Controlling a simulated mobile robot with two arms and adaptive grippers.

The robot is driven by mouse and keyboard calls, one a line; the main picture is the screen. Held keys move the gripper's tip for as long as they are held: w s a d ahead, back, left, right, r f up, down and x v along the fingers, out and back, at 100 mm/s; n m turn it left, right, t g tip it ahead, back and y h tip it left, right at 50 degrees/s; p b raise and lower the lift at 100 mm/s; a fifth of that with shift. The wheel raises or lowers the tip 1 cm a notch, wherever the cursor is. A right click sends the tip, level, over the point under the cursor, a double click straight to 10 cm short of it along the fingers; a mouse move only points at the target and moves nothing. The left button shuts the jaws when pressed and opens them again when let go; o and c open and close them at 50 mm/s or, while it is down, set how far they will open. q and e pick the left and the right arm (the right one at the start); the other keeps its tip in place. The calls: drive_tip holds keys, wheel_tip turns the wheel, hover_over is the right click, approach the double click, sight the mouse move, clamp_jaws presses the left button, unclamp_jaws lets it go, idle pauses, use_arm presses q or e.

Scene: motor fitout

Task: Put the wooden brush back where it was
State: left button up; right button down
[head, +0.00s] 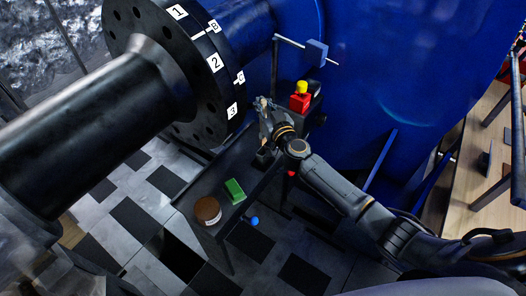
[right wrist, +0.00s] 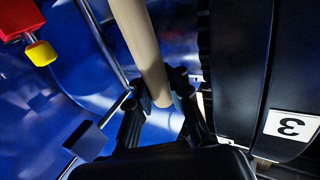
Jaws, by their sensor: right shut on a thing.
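The wooden brush (right wrist: 143,45) shows as a pale round wooden handle in the right wrist view, and its bristles are not visible there. My right gripper (right wrist: 160,92) is shut on this handle, one finger on each side. In the head view the right gripper (head: 266,112) is raised above the far end of the narrow dark bench (head: 215,172), beside the numbered black flange. Only a small tan bit of the brush (head: 263,102) shows there. My left gripper is not in view.
A green block (head: 235,190) and a brown-topped jar (head: 207,211) stand on the near part of the bench. A red box with a yellow knob (head: 300,99) is right of the gripper. The black flange (head: 215,62) is close on the left. A blue ball (head: 255,220) lies on the floor.

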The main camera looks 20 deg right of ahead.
wheel_tip(320, 180, down, 5)
drive_tip(key=b, duration=0.3)
drive_tip(key=shift+f, duration=0.2)
wheel_tip(320, 180, down, 4)
drive_tip(key=b, duration=0.3)
drive_tip(key=shift+f+b, duration=0.1)
drive_tip(key=shift+b, duration=0.25)
drive_tip(key=c, duration=1.3)
unclamp_jaws()
drive_tip(key=shift+o, duration=0.2)
